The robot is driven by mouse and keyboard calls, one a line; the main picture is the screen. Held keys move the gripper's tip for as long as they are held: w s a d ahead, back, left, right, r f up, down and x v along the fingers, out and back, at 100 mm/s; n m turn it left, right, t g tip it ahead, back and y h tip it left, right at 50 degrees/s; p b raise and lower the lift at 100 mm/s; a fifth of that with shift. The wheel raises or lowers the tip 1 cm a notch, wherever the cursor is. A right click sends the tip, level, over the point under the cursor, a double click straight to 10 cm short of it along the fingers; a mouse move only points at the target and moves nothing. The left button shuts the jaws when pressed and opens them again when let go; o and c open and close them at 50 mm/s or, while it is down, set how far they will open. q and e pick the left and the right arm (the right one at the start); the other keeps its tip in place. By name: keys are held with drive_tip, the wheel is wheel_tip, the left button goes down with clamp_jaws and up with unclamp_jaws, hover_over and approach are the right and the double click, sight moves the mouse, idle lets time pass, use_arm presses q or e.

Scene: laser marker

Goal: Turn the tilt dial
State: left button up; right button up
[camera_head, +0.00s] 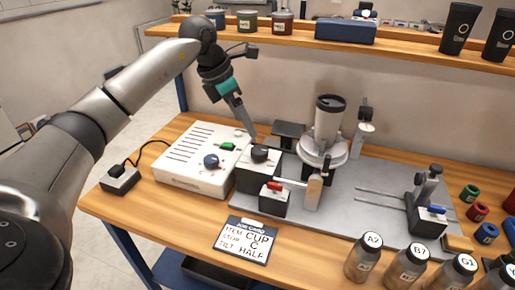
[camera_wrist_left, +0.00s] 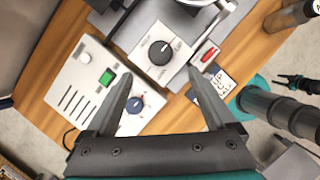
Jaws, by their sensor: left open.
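A black round dial (camera_head: 260,153) sits on top of a dark box with a light top face, at the left end of the grey base plate. In the left wrist view the dial (camera_wrist_left: 160,52) has a white pointer mark and small print around it, too blurred to read. My left gripper (camera_head: 251,138) points down just above and behind the dial. In its wrist view the open fingers (camera_wrist_left: 160,77) stand on either side of the dial's line, with nothing between them. The gap between fingertips and dial looks small, with no contact visible. A card (camera_head: 246,240) reads TILT HALF.
A white control box (camera_head: 178,165) with a blue knob (camera_head: 211,161) and green switch stands left of the dial. A red-handled switch box (camera_head: 274,199) stands in front. A cup fixture (camera_head: 325,135) rises to the right. Bottles (camera_head: 364,258) line the front right edge.

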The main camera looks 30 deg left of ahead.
sight(259, 149)
use_arm(q)
drive_tip(key=b+x, duration=0.1)
drive_tip(key=x, duration=0.8)
drive_tip(key=shift+w+d+f, duration=0.1)
drive_tip(key=shift+d+f, duration=0.05)
drive_tip(key=shift+f, duration=0.1)
drive_tip(key=shift+w+f+b, duration=0.15)
drive_tip(key=shift+f+b, duration=0.15)
use_arm(e)
drive_tip(key=w, duration=0.1)
drive_tip(key=d+f, duration=0.1)
drive_tip(key=w, duration=0.1)
drive_tip(key=shift+w+d+f+t, duration=0.3)
drive_tip(key=shift+w+d, duration=0.05)
use_arm(q)
drive_tip(key=c, duration=1.4)
use_arm(e)
drive_tip(key=shift+s+a, duration=0.1)
drive_tip(key=shift+s, duration=0.25)
